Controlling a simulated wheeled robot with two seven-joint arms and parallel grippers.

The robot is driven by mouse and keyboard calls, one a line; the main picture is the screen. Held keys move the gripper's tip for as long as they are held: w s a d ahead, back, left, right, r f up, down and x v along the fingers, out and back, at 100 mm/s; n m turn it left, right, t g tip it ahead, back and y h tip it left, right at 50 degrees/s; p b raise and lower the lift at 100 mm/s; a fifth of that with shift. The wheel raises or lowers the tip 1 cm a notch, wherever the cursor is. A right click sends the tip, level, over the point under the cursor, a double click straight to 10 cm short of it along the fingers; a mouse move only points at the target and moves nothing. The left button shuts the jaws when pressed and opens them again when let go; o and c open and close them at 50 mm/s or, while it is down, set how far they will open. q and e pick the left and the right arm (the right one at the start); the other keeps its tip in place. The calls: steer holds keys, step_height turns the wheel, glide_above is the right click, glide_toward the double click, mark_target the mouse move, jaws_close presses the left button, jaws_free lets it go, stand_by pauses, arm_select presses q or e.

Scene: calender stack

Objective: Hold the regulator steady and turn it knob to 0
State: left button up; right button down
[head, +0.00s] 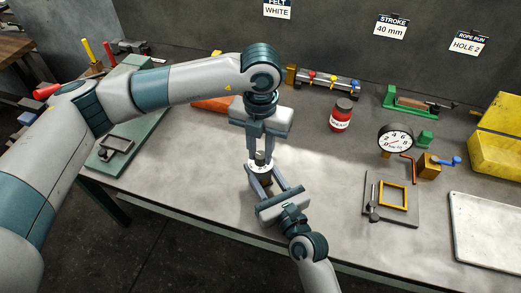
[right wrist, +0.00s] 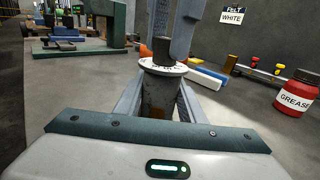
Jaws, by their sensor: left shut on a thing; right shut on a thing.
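The regulator (head: 263,180) stands near the front edge of the table, grey-bodied with a white marked dial (right wrist: 150,67) and a dark knob (right wrist: 161,50) on top. My left gripper (head: 261,153) comes down from above and is shut on the knob; its fingers also show in the right wrist view (right wrist: 171,28). My right gripper (head: 265,180) reaches in from the front and is shut on the regulator body (right wrist: 158,95), one finger along each side. The dial marks are too small to read, so I cannot tell the knob's setting.
A red grease jar (head: 341,115), a round gauge (head: 395,139) and a plate with a yellow frame (head: 391,197) stand to the right. A yellow bin (head: 497,140) and white tray (head: 487,230) lie at far right. The table between regulator and jar is clear.

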mark_target(260, 155)
arm_select(q)
steer(key=shift+n, duration=0.3)
arm_select(e)
steer(key=shift+f, duration=0.1)
arm_select(q)
steer(key=o, duration=1.1)
steer(key=shift+c, duration=0.2)
steer(key=shift+r, duration=0.2)
step_height(260, 155, up, 12)
steer(key=shift+f, duration=0.15)
arm_select(e)
steer(key=c, duration=1.1)
jaws_free()
